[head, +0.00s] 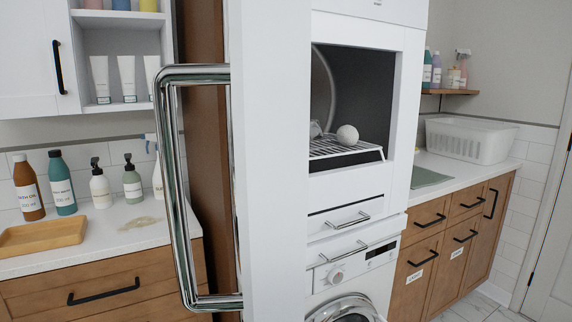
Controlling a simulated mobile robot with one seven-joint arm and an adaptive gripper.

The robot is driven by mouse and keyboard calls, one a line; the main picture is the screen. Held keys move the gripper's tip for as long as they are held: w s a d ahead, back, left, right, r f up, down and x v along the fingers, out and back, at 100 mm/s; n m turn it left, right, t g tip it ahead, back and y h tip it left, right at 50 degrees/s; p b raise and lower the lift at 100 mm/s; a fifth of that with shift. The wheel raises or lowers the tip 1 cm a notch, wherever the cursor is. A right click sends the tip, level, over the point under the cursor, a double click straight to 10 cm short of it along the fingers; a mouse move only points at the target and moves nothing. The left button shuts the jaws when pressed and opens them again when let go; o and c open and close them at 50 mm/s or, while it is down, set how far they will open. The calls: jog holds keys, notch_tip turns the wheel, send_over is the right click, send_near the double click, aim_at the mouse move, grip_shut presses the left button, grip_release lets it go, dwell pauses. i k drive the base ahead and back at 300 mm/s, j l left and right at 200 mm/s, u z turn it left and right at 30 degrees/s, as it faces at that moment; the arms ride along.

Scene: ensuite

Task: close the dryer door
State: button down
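The dryer door (268,170) is a tall white panel, standing open and seen nearly edge-on in the near middle of the head view. A large chrome bar handle (177,200) stands out from its left side. Behind and right of it is the white dryer (403,115). Its dark square opening is uncovered and shows a wire rack (340,149) with a pale ball (347,135) on it. The door hides the left part of the dryer front. My gripper is not in view.
Below the dryer is a washer (340,285) with a round door. A wooden-front counter (75,260) at left holds several bottles and a wooden tray (42,236). At right are wooden cabinets (450,245) and a white basket (470,139). Some tiled floor (485,305) shows at lower right.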

aim_at(266, 73)
jog(key=j, duration=0.35)
jog(key=k+j+z, duration=0.1)
jog(key=k+j, duration=0.3)
jog(key=j, duration=0.2)
jog(key=k+j+z, duration=0.1)
jog(key=k+j, duration=0.35)
jog(key=j, duration=0.15)
